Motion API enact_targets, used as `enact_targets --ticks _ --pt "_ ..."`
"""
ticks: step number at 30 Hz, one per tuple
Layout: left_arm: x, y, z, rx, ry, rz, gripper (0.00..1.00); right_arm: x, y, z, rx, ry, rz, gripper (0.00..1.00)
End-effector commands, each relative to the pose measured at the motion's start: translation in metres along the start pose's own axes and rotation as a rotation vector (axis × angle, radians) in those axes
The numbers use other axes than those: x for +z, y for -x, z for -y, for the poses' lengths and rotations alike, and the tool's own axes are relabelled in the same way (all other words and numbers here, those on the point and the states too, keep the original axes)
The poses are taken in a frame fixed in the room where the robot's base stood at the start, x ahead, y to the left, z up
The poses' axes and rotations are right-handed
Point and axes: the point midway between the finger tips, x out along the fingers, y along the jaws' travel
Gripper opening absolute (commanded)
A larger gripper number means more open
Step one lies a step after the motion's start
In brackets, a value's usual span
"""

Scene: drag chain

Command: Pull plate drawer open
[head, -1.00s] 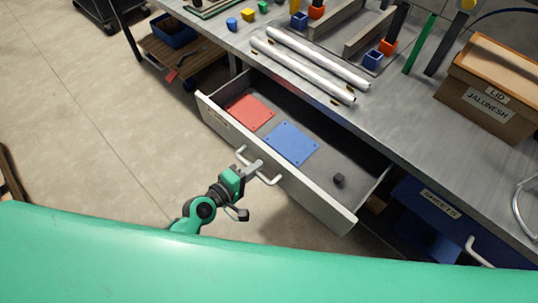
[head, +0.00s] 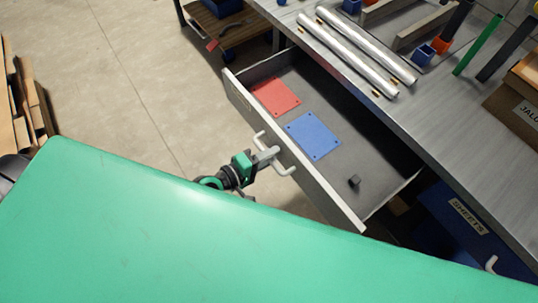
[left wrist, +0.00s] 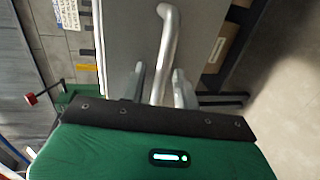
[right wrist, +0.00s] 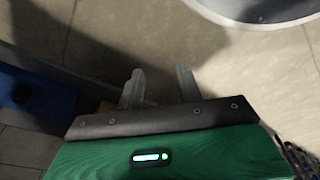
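The plate drawer (head: 328,203) stands well out from under the workbench, with its light front panel facing me. A red plate (head: 276,97) and a blue plate (head: 313,136) lie flat inside it. My left gripper (head: 270,158) is at the drawer's white bar handle (head: 284,170). In the left wrist view the handle (left wrist: 166,40) runs between the fingers of my left gripper (left wrist: 159,82), which are closed around it. My right gripper shows only in the right wrist view (right wrist: 159,85); its fingers are apart and empty above the floor.
A small dark block (head: 354,181) lies in the drawer. A blue drawer labelled SHEETS (head: 465,220) is at right. Open floor (head: 120,100) lies left of the drawer.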

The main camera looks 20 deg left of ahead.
Motion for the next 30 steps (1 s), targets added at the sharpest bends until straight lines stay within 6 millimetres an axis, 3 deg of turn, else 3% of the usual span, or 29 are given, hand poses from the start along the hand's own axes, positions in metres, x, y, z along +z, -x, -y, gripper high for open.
enact_targets --ticks 14,17,30 --pt "0.000 0.009 0.001 0.000 -0.002 0.000 0.31 0.001 -0.001 0.000 0.000 0.000 0.005 0.36" --pt "0.000 0.022 0.002 -0.002 -0.003 0.001 0.31 -0.003 0.003 0.000 0.000 0.000 0.003 0.36" --pt "0.000 0.092 0.004 -0.003 -0.004 0.003 0.31 -0.023 0.053 0.004 -0.007 -0.006 -0.027 0.36"
